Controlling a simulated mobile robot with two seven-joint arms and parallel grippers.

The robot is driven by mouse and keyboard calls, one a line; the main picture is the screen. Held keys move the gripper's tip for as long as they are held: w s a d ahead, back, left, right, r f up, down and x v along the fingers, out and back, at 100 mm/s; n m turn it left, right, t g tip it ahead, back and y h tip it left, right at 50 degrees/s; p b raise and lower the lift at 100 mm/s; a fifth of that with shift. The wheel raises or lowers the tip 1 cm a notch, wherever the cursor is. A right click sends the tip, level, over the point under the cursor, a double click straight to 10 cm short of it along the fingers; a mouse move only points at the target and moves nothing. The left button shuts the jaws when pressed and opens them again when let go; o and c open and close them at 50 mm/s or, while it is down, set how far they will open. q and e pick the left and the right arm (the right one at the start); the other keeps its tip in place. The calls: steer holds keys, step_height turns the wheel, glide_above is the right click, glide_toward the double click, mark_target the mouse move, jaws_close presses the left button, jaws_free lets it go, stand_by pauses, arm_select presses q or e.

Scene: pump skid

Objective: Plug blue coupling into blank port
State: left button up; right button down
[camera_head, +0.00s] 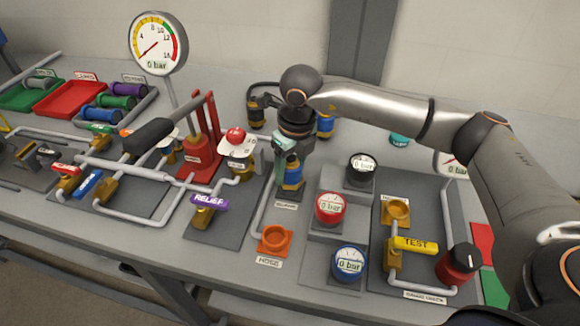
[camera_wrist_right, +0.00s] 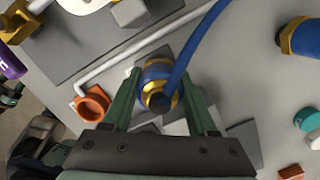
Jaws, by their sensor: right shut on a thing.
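My right gripper (camera_head: 287,168) is shut on the blue coupling (camera_head: 292,178), which has a gold band and hangs nose-down. In the right wrist view the coupling (camera_wrist_right: 157,80) sits between the two green fingers, with a blue hose running from it to the upper right. In the head view it is above a small label (camera_head: 286,205), behind the orange HOSE port (camera_head: 274,239). The blank port cannot be made out; the coupling and fingers may cover it. I cannot tell whether the coupling touches anything below. My left gripper is not in view.
The purple RELIEF handle (camera_head: 209,202) and a red hand pump (camera_head: 200,150) stand to the left. A red gauge (camera_head: 331,208), a blue gauge (camera_head: 348,262) and a black gauge (camera_head: 360,168) are to the right. Another blue-and-gold coupling (camera_head: 325,125) stands behind.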

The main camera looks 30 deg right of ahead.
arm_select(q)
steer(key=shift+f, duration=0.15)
arm_select(e)
steer(key=shift+f, duration=0.2)
steer(key=shift+c, duration=0.6)
jaws_free()
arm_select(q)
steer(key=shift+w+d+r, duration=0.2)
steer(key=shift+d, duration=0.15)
arm_select(e)
step_height(320, 180, up, 12)
steer(key=s, duration=0.1)
steer(key=shift+s+d+r, duration=0.2)
steer(key=shift+s, duration=0.05)
